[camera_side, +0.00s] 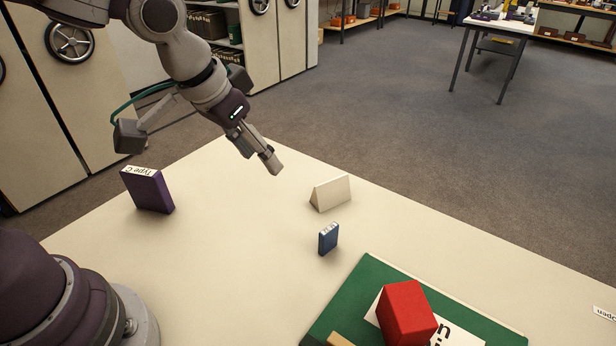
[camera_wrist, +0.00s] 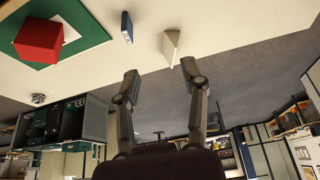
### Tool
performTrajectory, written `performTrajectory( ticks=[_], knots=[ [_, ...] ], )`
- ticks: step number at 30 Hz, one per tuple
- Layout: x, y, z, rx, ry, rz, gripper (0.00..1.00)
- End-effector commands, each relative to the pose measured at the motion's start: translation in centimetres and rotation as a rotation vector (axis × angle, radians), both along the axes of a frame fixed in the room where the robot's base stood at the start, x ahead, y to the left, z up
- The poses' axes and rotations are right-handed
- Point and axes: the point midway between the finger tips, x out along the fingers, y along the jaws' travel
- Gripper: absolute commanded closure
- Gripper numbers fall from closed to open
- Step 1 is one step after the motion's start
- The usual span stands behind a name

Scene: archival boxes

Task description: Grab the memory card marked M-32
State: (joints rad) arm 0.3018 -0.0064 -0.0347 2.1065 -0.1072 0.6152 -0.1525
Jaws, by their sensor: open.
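A small blue card-like block (camera_side: 328,238) stands upright on the table in the side view, with a white label on its top edge. The label is too small to read, so I cannot tell if it says M-32. The blue block also shows in the wrist view (camera_wrist: 127,28), upper left of the fingers. My gripper (camera_side: 272,163) is above the table in the side view, up and left of the blue block, and apart from everything. In the wrist view my gripper (camera_wrist: 160,72) has its two fingers spread with nothing between them.
A cream wedge (camera_side: 331,193) stands behind the blue block. A purple box (camera_side: 149,190) labelled "Type C" stands at the left. A red block (camera_side: 407,313) sits on a white sheet on a green mat (camera_side: 352,290) at the front right. The table (camera_side: 240,250) between them is clear.

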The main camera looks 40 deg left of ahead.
Motion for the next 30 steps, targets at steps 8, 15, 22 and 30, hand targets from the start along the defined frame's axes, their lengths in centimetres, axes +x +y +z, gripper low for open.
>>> performTrajectory(
  ticks=[8,15,22,30],
  knots=[
    [3.2,-6.7,-6.8,0.014,0.037,-0.079,0.56],
    [4.5,-7.2,-10.7,0.017,0.040,-0.080,0.56],
    [5.3,-7.1,-13.7,0.017,0.042,-0.080,0.56],
    [6.5,-7.0,-17.2,0.015,0.038,-0.080,0.56]
  ],
)
